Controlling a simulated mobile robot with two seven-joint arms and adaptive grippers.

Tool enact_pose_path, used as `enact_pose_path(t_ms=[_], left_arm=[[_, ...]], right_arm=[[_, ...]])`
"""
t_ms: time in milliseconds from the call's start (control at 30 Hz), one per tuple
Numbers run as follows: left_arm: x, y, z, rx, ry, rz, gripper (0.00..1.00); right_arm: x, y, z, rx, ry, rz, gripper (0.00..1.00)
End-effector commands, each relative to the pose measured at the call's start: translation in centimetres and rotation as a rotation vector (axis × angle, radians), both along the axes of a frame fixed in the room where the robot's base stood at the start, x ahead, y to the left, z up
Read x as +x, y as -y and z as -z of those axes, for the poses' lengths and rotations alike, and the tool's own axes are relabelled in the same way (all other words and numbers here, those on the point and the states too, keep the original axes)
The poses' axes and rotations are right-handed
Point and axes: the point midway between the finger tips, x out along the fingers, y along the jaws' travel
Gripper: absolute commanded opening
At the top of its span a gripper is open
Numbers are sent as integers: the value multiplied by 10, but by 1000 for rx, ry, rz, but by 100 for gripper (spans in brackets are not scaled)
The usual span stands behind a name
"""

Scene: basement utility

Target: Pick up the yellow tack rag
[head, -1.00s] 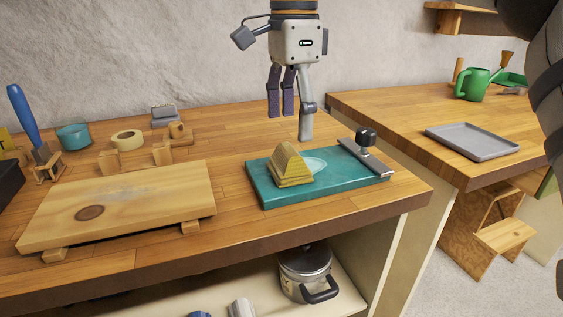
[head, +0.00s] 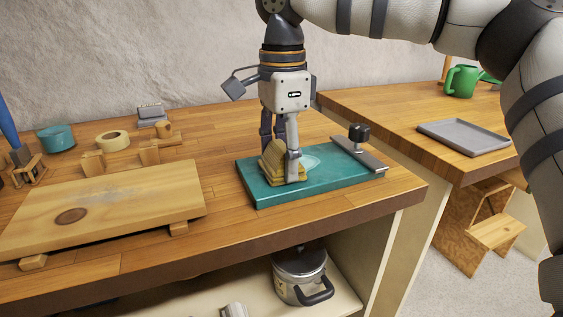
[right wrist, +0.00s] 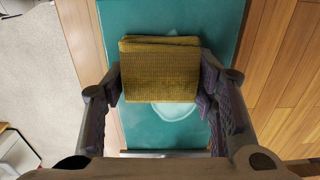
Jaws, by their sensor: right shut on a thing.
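The yellow tack rag (head: 273,164) is a folded, wedge-shaped cloth on the teal board (head: 340,181) on the workbench. My right gripper (head: 281,160) has come down over it from above, with its fingers on either side of it. In the right wrist view the rag (right wrist: 160,70) lies between the two finger pads of the right gripper (right wrist: 160,85), which press on its sides. The rag still appears to rest on the board, beside a pale round patch. My left gripper is not in view.
A metal clamp bar with a black knob (head: 358,133) lies across the board's right end. A wooden panel (head: 110,205) on blocks stands at left. Tape (head: 112,141), a teal bowl (head: 56,138) and wooden blocks sit behind it. A grey tray (head: 464,137) lies on the right bench.

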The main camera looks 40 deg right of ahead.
Motion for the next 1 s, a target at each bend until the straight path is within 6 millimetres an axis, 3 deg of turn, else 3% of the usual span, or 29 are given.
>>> enact_pose_path(t_ms=[267, 433, 667, 700, 833, 1000], left_arm=[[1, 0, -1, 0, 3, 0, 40], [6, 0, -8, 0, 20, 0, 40], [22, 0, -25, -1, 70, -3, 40], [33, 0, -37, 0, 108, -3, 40], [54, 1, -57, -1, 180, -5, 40], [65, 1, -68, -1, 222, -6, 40]], right_arm=[[0, 0, -5, -1, 0, 0, 25], [0, 0, -36, -3, 8, 1, 25], [-45, -31, -103, -6, 16, -1, 25], [-59, -39, -113, -6, 19, -5, 25], [-90, -61, -129, -4, 24, -3, 25], [-110, -78, -134, -2, 12, -1, 25]])
